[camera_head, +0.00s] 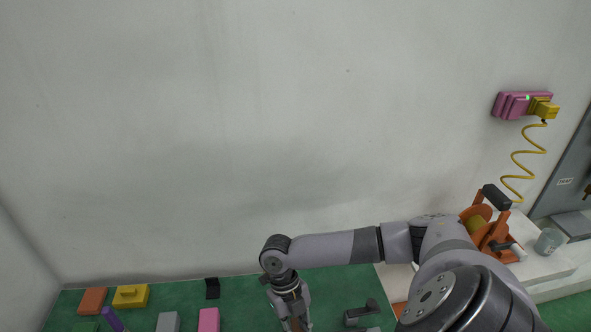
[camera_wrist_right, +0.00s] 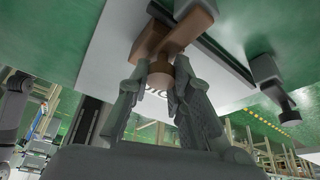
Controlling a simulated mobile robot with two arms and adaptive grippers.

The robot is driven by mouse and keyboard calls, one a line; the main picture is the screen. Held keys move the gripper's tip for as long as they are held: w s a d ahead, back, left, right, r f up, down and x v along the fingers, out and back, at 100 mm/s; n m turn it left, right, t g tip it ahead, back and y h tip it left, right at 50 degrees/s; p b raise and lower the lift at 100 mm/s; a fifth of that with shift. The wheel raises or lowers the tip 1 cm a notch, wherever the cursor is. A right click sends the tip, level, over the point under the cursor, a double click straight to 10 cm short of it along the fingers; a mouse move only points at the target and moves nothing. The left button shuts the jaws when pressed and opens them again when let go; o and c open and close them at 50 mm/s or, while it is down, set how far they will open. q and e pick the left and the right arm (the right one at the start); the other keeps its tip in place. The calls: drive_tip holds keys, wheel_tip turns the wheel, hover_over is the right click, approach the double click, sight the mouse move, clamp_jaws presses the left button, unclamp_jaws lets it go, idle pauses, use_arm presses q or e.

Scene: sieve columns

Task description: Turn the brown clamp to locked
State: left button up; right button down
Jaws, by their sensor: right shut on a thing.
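The brown clamp (camera_wrist_right: 170,38) shows in the right wrist view at the top middle, with an arm and a round knob (camera_wrist_right: 160,70). My right gripper (camera_wrist_right: 163,85) has its two fingers closed on either side of this knob. In the head view my right gripper (camera_head: 293,318) points down at the bottom edge, and a bit of brown shows between its fingers. Most of the clamp is out of the head view. I cannot read whether it stands at locked. My left gripper is not in view.
A dark grey clamp (camera_head: 360,313) sits to the right of my gripper on the green top (camera_head: 330,285). Pink (camera_head: 209,320), grey, orange and yellow blocks (camera_head: 131,296) lie to the left. An orange device (camera_head: 486,228) and a glass (camera_head: 549,241) stand on a white surface at right.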

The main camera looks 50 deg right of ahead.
drive_tip(key=shift+s+f, duration=0.1)
drive_tip(key=shift+f, duration=0.05)
drive_tip(key=c, duration=1.4)
unclamp_jaws()
drive_tip(key=shift+c, duration=0.2)
drive_tip(key=v, duration=1.2)
